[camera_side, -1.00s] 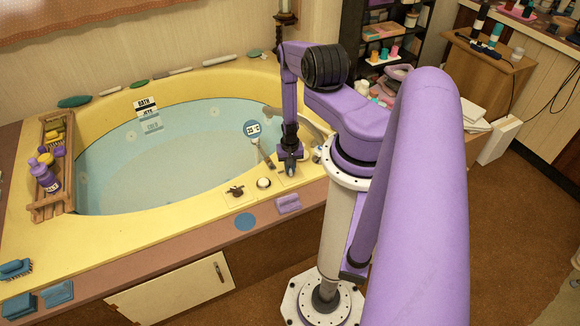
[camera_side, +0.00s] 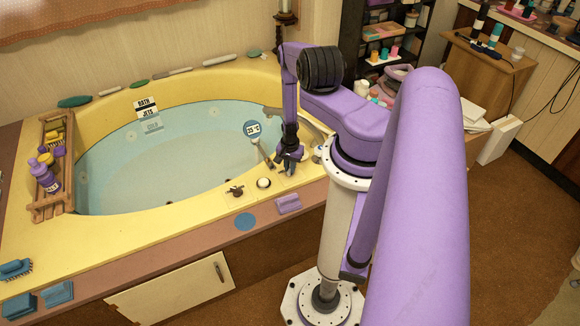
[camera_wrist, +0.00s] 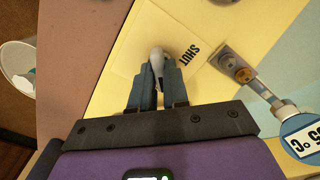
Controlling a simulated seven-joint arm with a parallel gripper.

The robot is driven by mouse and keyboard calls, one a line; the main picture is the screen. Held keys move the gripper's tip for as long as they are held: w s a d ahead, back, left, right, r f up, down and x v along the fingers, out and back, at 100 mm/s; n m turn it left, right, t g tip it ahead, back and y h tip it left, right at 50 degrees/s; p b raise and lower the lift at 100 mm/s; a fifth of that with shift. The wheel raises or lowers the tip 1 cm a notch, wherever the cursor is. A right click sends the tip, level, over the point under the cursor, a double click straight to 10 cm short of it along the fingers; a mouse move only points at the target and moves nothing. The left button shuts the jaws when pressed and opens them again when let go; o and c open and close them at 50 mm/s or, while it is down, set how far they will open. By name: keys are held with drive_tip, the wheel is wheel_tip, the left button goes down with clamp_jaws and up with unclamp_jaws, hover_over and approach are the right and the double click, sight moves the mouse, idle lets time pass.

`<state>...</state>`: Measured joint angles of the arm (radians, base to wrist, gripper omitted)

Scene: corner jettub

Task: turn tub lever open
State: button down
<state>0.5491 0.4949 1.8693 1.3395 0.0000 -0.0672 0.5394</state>
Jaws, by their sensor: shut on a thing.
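The tub lever (camera_wrist: 157,58) is a pale grey handle, standing beside the printed word SHUT on the yellow tub rim in the wrist view. My gripper (camera_wrist: 158,82) has its two blue fingers on either side of the lever, shut on it. In the side view my gripper (camera_side: 290,162) reaches down to the near right part of the tub rim (camera_side: 110,232). There the gripper hides the lever. An OPEN mark cannot be made out in either view.
A round temperature gauge (camera_side: 252,129) on a stem stands just left of my gripper; it also shows in the wrist view (camera_wrist: 306,138). A white knob (camera_side: 264,183) and a dark cross-shaped tap (camera_side: 236,191) are nearby on the rim. Water fills the tub.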

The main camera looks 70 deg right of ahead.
drive_tip(key=c, duration=1.1)
unclamp_jaws()
drive_tip(key=shift+r, duration=0.1)
wheel_tip(320, 180, up, 17)
drive_tip(key=shift+r, duration=0.15)
